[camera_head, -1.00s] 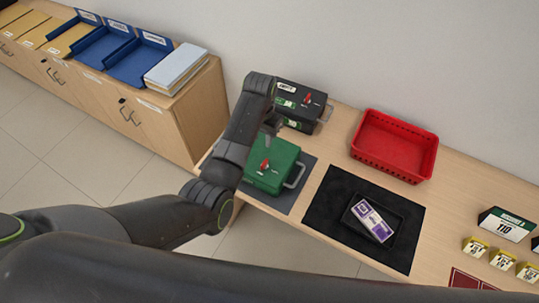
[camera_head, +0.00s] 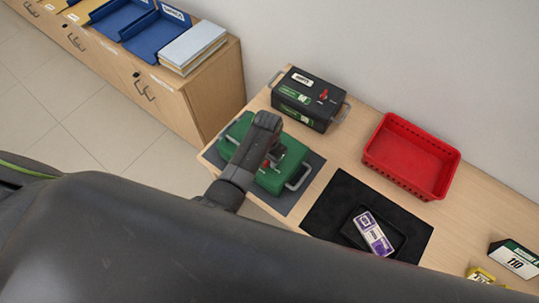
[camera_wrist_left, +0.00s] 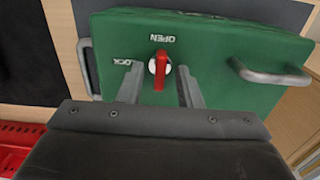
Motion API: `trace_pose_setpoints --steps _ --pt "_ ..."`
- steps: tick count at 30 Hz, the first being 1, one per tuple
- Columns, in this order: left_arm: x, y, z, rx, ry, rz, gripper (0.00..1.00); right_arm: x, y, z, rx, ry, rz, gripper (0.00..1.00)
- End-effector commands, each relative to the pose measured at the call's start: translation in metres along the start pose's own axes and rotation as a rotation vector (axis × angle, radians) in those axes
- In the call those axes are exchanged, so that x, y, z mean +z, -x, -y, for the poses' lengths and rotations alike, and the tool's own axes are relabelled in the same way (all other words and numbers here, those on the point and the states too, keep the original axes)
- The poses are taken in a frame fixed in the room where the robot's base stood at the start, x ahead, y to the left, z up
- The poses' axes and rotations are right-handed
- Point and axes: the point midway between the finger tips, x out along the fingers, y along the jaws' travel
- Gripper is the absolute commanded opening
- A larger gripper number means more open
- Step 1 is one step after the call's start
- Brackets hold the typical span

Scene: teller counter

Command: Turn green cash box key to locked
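The green cash box (camera_head: 240,128) lies on a dark grey mat on the counter, partly hidden by my left arm in the head view. In the left wrist view its lid (camera_wrist_left: 235,65) carries a red key (camera_wrist_left: 160,72) on a white round lock, with OPEN and LOCK printed beside it. The key's red bar stands upright in that picture, in line with the OPEN side. My left gripper (camera_head: 277,157) is over the lid. In the wrist view its two fingers stand apart, one on each side of the key, with gaps visible. My right gripper is not in view.
A black cash box (camera_head: 308,98) with a red key stands behind the green one. A red basket (camera_head: 412,157) stands to the right. A black mat (camera_head: 325,205) holds a tray with a purple-banded bundle (camera_head: 373,233). A cabinet with blue trays (camera_head: 155,35) is at the left.

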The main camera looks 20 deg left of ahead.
Motion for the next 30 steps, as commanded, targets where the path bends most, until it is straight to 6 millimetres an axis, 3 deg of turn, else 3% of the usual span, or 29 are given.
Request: trace_pose_setpoints --steps 3,10,20,30 --pt "0.0000 0.0000 0.0002 0.000 0.000 0.000 0.29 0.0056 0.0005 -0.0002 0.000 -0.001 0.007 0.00" --pt "-0.0003 0.0003 0.0002 0.000 0.000 0.000 0.00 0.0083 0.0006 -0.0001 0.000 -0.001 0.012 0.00" --pt "-0.0009 0.0005 0.0000 0.000 0.019 -0.002 0.00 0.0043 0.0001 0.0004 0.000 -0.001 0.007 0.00" --pt "-0.0014 0.0008 0.0000 0.000 0.200 -0.004 0.00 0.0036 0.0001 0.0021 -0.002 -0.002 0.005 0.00"
